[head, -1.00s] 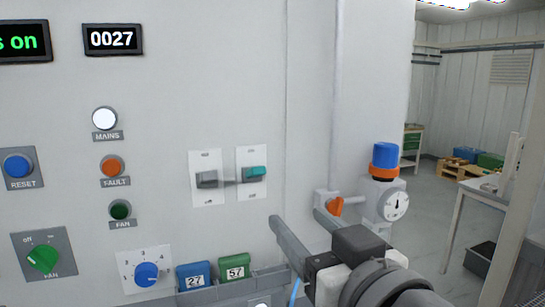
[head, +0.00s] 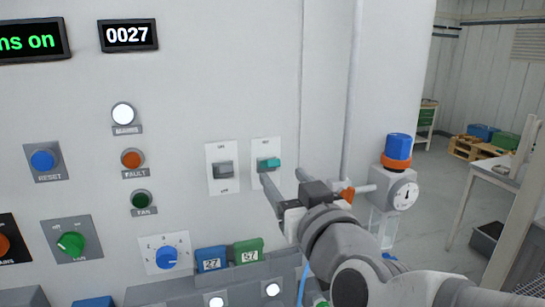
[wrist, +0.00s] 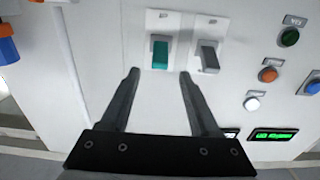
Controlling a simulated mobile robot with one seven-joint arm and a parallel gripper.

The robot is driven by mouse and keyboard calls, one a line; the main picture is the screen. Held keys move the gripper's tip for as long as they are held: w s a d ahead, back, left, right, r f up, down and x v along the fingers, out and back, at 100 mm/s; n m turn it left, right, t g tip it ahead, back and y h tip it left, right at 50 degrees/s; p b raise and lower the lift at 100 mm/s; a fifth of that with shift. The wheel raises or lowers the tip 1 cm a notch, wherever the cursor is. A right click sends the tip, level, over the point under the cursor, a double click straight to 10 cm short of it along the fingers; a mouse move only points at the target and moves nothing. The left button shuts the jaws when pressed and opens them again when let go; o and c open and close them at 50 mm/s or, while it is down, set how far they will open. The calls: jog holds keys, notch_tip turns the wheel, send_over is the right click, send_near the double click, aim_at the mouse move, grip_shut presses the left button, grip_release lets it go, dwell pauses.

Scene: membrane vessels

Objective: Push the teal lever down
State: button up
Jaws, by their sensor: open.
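The teal lever (head: 268,164) sticks out from a white plate on the grey panel, in the upper middle of that plate. In the wrist view the teal lever (wrist: 160,54) lies just beyond the fingertips, roughly centred between them. My gripper (head: 283,177) is open and empty, slightly below and to the right of the lever in the head view. In the wrist view my gripper (wrist: 159,75) shows both fingers spread and pointing at the panel. I cannot tell whether a finger touches the lever. The lower part of its plate is partly hidden by a finger.
A grey lever (head: 223,170) on its own plate is close on the left. An orange-handled valve (head: 347,195) and a gauge (head: 404,196) are on the right. Blue and green numbered blocks (head: 247,250) stand on a ledge below. The panel above the levers is clear.

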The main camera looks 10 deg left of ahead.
aim_at(274, 166)
jog(key=x, duration=0.7)
jog(key=shift+w+a, duration=0.1)
jog(key=shift+w, duration=0.15)
grip_shut()
